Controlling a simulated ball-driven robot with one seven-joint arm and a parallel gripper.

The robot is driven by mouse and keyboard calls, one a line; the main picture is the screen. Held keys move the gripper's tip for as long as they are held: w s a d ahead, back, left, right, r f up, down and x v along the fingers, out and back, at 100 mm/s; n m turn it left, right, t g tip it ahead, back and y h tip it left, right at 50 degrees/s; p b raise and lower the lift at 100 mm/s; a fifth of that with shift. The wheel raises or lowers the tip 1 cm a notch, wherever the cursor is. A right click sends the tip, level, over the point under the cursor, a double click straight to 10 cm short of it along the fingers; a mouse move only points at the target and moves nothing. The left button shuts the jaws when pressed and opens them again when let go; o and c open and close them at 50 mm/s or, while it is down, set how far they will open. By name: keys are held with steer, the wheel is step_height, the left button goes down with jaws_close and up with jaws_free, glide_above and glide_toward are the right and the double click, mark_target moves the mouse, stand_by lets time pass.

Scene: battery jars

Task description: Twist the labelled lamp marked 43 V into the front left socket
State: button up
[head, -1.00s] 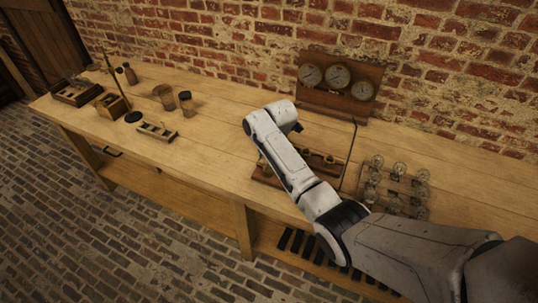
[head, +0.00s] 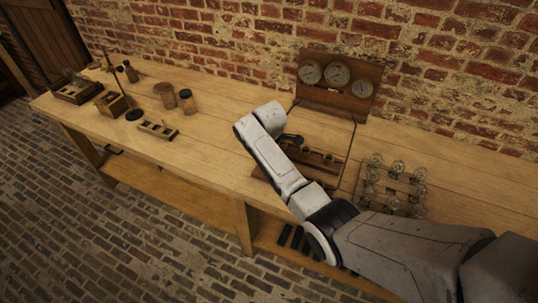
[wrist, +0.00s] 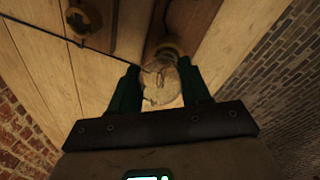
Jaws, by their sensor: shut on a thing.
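My gripper (wrist: 160,80) has two dark green fingers shut on a clear glass lamp (wrist: 160,92) in the wrist view. The lamp's far end points toward a brass socket (wrist: 168,48) on a wooden strip; I cannot tell whether they touch. No label or 43 V marking is readable. A second brass socket (wrist: 78,18) sits on another wooden piece at upper left. In the head view the wooden socket board (head: 325,160) lies on the bench, partly hidden by my arm. The lamp and fingertips are not clear there.
A rack of several glass lamps (head: 392,186) stands right of the board. A panel with three dials (head: 338,82) stands behind, with dark wires running down. Jars (head: 186,101) and small wooden boxes (head: 112,103) are at the left. The bench between (head: 215,150) is clear.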

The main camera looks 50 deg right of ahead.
steer(key=shift+s+f+m, duration=0.1)
steer(key=shift+m, duration=0.3)
steer(key=m+g, duration=0.1)
steer(key=m, duration=0.4)
steer(key=shift+h, duration=0.3)
steer(key=o, duration=1.3)
steer(key=shift+c, duration=0.2)
steer(key=b+v, duration=0.1)
steer(key=v, duration=1)
steer(key=shift+a+f, duration=0.15)
